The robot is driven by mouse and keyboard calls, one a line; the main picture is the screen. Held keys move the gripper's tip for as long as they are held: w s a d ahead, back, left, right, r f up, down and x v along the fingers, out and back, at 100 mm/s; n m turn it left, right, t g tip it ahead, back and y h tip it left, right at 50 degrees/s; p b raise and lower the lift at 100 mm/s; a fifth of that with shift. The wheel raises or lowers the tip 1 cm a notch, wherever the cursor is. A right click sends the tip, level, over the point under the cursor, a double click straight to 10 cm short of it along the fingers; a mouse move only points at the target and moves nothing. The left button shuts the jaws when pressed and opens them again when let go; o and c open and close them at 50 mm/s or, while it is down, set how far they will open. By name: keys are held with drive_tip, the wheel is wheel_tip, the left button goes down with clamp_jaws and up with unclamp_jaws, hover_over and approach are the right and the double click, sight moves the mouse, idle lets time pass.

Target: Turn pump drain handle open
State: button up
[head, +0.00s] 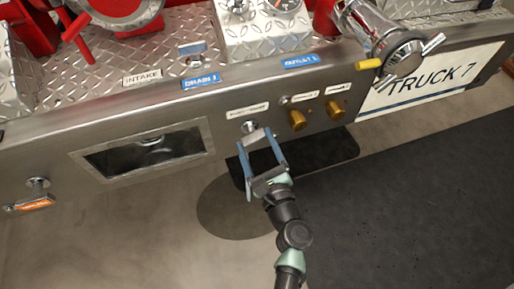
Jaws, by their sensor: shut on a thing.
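A silver handle (257,135) sticks out from a round metal fitting on the front panel, under a small white label too small to read. My gripper (255,140) reaches up to it from below, with its two blue fingers on either side of the handle. It is shut on the handle. The fingers partly cover the handle, so its exact angle is hard to tell.
Two brass knobs (316,115) sit just right of my gripper. A recessed opening (150,148) is to the left, and an orange-labelled handle (36,202) is at the far left. A large chrome valve (390,45) juts out at upper right. The floor below is clear.

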idle(0.3)
drive_tip(key=o, duration=1.2)
drive_tip(key=p+v, duration=0.2)
drive_tip(key=v, duration=1.1)
